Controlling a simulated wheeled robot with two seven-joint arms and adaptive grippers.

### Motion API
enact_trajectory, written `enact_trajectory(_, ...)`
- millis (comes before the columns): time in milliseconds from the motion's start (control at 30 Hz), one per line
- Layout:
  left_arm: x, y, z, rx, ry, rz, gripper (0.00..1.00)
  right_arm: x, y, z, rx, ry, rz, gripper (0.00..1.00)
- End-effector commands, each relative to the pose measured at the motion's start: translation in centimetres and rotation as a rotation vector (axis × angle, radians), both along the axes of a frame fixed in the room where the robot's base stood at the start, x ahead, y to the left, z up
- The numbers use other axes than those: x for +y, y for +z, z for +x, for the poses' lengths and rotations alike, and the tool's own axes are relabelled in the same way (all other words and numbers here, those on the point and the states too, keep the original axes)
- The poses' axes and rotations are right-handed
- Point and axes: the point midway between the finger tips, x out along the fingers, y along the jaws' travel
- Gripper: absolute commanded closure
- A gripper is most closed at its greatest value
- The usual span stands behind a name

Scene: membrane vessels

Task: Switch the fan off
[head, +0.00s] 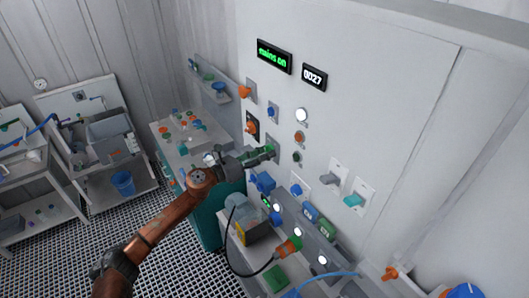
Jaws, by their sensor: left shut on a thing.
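My left arm reaches up from the lower left to the wall panel (390,110). My left gripper (266,153) is shut at the panel face on a small control, which its fingers largely hide. An orange rotary switch (252,127) on a dark plate is just above and left of the gripper. A dark green button (297,157) is just to its right. A red-orange button (299,137) and a white lamp (302,115) sit above that. No fan or readable fan label shows. My right gripper is not in view.
Displays read "mains on" (274,56) and "0027" (314,77). Grey (331,172) and teal (354,200) levers stick out to the right. Blue fittings, a cable and white lamps crowd the lower bench. A teal cabinet (207,215) stands left of it.

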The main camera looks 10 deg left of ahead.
Motion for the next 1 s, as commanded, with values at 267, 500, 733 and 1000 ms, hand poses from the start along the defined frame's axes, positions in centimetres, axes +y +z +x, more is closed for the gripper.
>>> enact_trajectory(267,0.04,0.11,0.04,0.103,0.003,-0.105,0.91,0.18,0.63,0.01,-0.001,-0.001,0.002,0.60)
enact_trajectory(500,0.06,0.08,0.05,0.142,0.003,-0.144,0.91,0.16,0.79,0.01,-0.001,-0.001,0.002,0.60)
enact_trajectory(733,0.07,0.05,0.06,0.149,0.003,-0.152,0.91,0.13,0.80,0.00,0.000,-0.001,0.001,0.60)
enact_trajectory(1000,0.07,0.06,0.05,0.149,0.003,-0.151,0.64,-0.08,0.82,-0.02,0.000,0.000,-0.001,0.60)
